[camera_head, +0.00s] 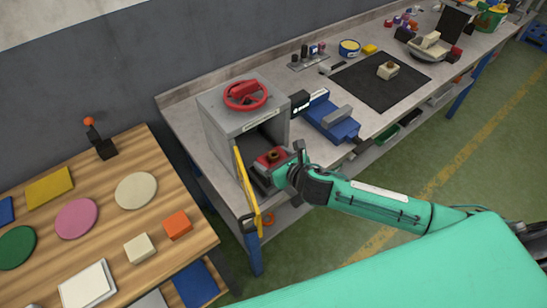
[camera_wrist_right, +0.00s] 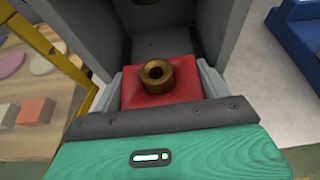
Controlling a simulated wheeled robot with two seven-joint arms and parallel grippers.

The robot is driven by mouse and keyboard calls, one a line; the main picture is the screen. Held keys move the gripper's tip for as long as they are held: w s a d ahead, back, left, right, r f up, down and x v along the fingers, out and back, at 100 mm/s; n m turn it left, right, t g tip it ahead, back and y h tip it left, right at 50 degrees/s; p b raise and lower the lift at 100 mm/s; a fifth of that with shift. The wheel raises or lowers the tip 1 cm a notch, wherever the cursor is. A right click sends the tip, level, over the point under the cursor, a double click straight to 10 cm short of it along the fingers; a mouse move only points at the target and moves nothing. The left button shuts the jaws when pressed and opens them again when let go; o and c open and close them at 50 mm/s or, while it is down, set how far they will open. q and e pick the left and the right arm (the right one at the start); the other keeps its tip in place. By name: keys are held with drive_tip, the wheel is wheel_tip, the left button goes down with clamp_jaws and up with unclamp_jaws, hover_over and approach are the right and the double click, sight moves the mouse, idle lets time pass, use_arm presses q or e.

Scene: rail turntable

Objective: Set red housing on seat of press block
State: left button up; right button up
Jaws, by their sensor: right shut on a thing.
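The red housing (camera_wrist_right: 185,92), a red block with a brass ring (camera_wrist_right: 157,76) on top, sits between the two grey fingers of my right gripper (camera_wrist_right: 163,82). The gripper is shut on it. In the head view the red housing (camera_head: 264,160) is at the mouth of a grey box-shaped station (camera_head: 222,122) with a red handwheel (camera_head: 245,95) on top. The wrist view shows the station's dark interior just beyond the housing. I cannot tell whether the housing touches the floor inside. No seat of a press block shows clearly. My left gripper is not in view.
A yellow door (camera_head: 246,186) stands open at the left of the station's mouth, close to my gripper. A blue vise (camera_head: 330,119) is to the right. A dark mat (camera_head: 372,92) bears a beige block (camera_head: 388,70). A wooden table (camera_head: 105,222) with flat pieces is at left.

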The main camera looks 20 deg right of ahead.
drive_tip(key=shift+f, duration=0.55)
idle(0.7)
drive_tip(key=o, duration=1.3)
drive_tip(key=shift+o, duration=0.9)
drive_tip(key=shift+f, duration=0.1)
drive_tip(key=shift+s+b, duration=0.1)
drive_tip(key=shift+b, duration=0.2)
drive_tip(key=b+v, duration=0.3)
drive_tip(key=v, duration=0.9)
drive_tip(key=shift+s+d, duration=0.1)
drive_tip(key=shift+s, duration=0.05)
drive_tip(key=shift+s+d+r, duration=0.15)
drive_tip(key=shift+s+r, duration=0.25)
drive_tip(key=shift+s, duration=0.15)
